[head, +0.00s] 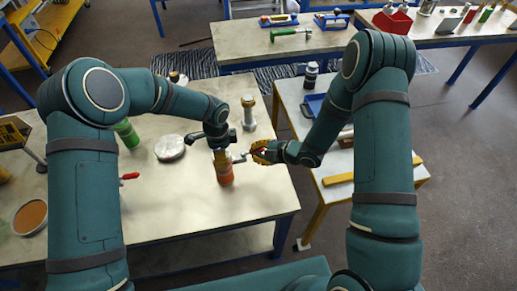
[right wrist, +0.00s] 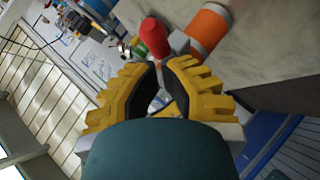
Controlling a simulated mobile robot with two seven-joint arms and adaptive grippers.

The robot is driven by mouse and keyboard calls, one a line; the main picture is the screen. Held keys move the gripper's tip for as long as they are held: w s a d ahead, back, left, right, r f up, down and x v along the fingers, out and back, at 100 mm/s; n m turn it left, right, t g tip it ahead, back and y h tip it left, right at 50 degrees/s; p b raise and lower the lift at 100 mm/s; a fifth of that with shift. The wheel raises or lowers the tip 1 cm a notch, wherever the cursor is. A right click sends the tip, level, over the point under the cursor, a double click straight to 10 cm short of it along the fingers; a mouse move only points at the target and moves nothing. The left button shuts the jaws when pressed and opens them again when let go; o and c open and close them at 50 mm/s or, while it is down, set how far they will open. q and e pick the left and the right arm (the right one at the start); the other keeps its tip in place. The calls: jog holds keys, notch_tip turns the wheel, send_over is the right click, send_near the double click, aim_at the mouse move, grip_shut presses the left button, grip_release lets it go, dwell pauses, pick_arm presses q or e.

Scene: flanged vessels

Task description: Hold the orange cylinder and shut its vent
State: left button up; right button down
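The orange cylinder (head: 225,174) stands upright on the near table, with a grey fitting on its right side near the top. It also shows in the right wrist view (right wrist: 208,28). A red vent handle (right wrist: 153,38) sticks out beside it. My left gripper (head: 219,146) is at the cylinder's top from above; its fingertips are not clear, so I cannot tell whether it grips. My right gripper (head: 262,152), with yellow fingers, is right of the cylinder at the fitting's outer end. Its fingers (right wrist: 160,70) are apart, with the red handle just beyond or at their tips.
On the near table (head: 250,215) are a round grey lid (head: 169,148), a flanged metal post (head: 248,112), a green cylinder (head: 127,134) and a red-handled tool (head: 129,176). A side bench (head: 335,163) with a blue tray stands right. The table's front right is clear.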

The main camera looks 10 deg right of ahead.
jog(key=a+r+v, duration=0.1)
jog(key=v, duration=1.2)
jog(key=shift+s+r, duration=0.2)
jog(key=shift+s, duration=0.05)
jog(key=shift+a, duration=0.15)
dwell(1.0)
pick_arm(q)
jog(key=o, duration=1.4)
notch_tip(320, 180, up, 12)
jog(key=shift+r, duration=0.1)
